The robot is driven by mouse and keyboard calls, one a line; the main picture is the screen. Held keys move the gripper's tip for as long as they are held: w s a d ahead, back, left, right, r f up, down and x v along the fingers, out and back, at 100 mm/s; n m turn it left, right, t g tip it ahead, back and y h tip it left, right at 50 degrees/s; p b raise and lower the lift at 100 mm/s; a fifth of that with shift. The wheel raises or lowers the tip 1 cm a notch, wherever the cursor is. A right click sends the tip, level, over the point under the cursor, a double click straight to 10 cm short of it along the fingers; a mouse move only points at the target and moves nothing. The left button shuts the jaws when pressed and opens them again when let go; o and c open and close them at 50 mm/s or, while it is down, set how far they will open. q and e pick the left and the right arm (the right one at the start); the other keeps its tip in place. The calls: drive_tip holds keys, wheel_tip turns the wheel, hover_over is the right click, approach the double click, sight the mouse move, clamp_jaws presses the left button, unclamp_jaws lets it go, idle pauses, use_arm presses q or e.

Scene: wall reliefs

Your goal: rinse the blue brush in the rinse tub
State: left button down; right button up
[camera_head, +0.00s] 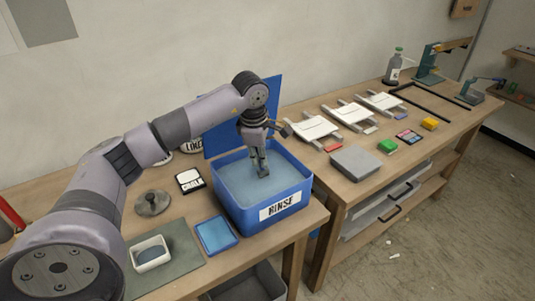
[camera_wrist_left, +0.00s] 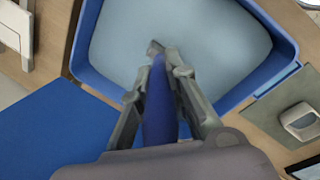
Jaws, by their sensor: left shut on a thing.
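The blue rinse tub (camera_head: 238,208), labelled RINSE, stands on the left bench with its blue lid (camera_head: 270,95) raised behind it. Pale blue-grey liquid fills it. My left gripper (camera_head: 262,172) points down into the tub. In the left wrist view, the gripper (camera_wrist_left: 163,85) is shut on the blue brush (camera_wrist_left: 160,108), holding its blue handle. The brush's greyish tip (camera_wrist_left: 154,47) lies over or in the liquid; how deep I cannot tell. In the head view the gripper mostly hides the brush. My right gripper is out of view.
A blue tray (camera_head: 216,234) and a small white dish (camera_head: 151,253) on a grey-green mat lie left of the tub. A metal lid (camera_head: 153,203) and a labelled white card (camera_head: 190,180) are behind them. The right bench holds white frames (camera_head: 313,129) and a grey block (camera_head: 356,162).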

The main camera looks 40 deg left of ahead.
use_arm(q)
drive_tip(key=s+a+b, duration=0.1)
drive_tip(key=s+a, duration=0.1)
drive_tip(key=s, duration=0.3)
drive_tip(key=shift+s, duration=0.3)
drive_tip(key=shift+a, duration=0.1)
drive_tip(key=w+d+p, duration=0.1)
drive_tip(key=w+d, duration=0.2)
drive_tip(key=w, duration=0.5)
drive_tip(key=shift+w+d, duration=0.25)
idle(0.3)
drive_tip(key=shift+r, duration=0.1)
drive_tip(key=shift+w+p+v, duration=0.25)
drive_tip(key=shift+p+v, duration=0.65)
drive_tip(key=shift+v, duration=0.25)
drive_tip(key=shift+w+p+v, duration=0.25)
drive_tip(key=shift+p+v, duration=0.65)
drive_tip(key=shift+v, duration=0.3)
drive_tip(key=shift+a+r, duration=0.1)
drive_tip(key=shift+a, duration=0.05)
